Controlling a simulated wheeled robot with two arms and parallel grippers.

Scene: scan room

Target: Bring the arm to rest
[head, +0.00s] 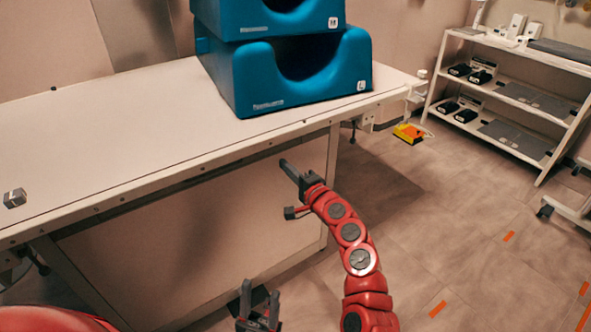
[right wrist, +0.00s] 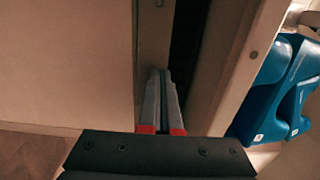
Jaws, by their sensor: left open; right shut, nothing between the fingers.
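My right arm is red and reaches up from the bottom of the head view to the front of a white table (head: 120,110). Its right gripper (head: 284,163) is beside the table's front, just below the edge, shut and empty. In the right wrist view its two grey fingers (right wrist: 162,88) lie together, pointing at the table's side; I cannot tell if they touch it. My left gripper (head: 259,301) is low at the bottom of the head view, open and with nothing seen between its dark fingers. Most of the left arm is out of view.
Two stacked blue head-support blocks (head: 300,78) stand on the table; they also show in the right wrist view (right wrist: 270,95). A small metal block (head: 14,198) lies at the table's left. A white shelf (head: 510,95) and a yellow pedal (head: 408,133) are at right.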

